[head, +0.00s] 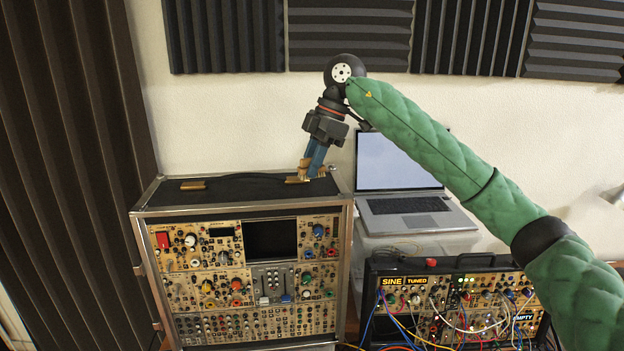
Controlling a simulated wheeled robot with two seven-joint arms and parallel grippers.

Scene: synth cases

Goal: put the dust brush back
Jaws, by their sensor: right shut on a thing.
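My right gripper (315,170) reaches down at the back right of the top of a large synth case (240,203). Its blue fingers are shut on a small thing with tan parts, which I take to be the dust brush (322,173). The fingers hide most of it, and its shape is hard to make out. It is close above or touching the case top; I cannot tell which. No other brush shows. My left gripper is not in view.
A black carrying handle with brass-coloured ends (193,185) lies along the case top. An open laptop (405,205) stands right of the case on a pale box. A lower synth case (450,300) with many patch cables stands at front right. Foam panels (350,33) line the wall.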

